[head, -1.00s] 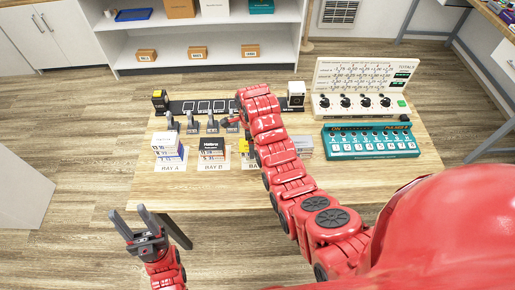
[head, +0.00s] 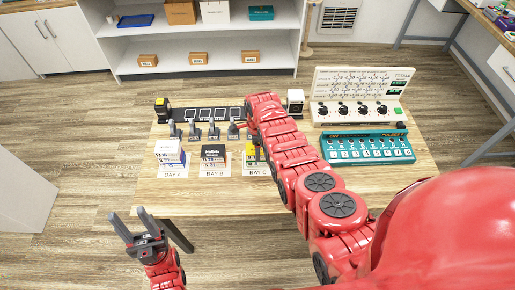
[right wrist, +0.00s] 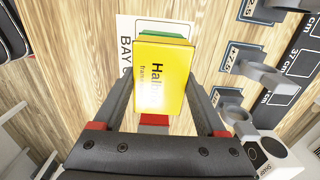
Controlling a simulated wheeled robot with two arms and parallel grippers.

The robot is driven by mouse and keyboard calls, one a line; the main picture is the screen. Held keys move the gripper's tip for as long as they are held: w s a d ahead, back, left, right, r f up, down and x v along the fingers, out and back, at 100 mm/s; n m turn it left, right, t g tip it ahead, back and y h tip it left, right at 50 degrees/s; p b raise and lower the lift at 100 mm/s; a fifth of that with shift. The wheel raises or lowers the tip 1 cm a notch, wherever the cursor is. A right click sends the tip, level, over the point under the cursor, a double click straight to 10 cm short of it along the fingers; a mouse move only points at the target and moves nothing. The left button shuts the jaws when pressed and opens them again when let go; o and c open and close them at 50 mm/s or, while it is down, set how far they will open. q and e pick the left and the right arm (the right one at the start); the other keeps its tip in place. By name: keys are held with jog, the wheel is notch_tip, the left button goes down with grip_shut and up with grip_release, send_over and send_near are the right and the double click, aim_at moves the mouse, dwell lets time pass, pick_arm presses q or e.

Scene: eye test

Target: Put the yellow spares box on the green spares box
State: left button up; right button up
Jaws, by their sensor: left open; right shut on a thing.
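In the right wrist view the yellow spares box (right wrist: 162,77) is between the fingers of my right gripper (right wrist: 163,108), which is shut on it. Behind its far edge the green spares box (right wrist: 165,38) shows as a narrow strip, over the white BAY C card (right wrist: 125,45). The yellow box covers most of the green one; I cannot tell whether they touch. In the head view my right arm hides most of this spot, and a little yellow shows beside it. My left gripper (head: 132,214) is open and empty, off the table's front left.
On the wooden table (head: 190,200), box stacks stand at bay A (head: 170,150) and bay B (head: 213,152). Several grey clamp-like tools (head: 213,130) stand behind them. A teal panel (head: 367,146) and a cream panel with knobs (head: 360,108) are at the right. The table's front left is clear.

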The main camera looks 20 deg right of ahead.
jog(key=shift+f, duration=0.2)
jog(key=shift+f, duration=0.2)
jog(key=o, duration=1.4)
jog(key=shift+r, duration=0.1)
jog(key=shift+r, duration=0.2)
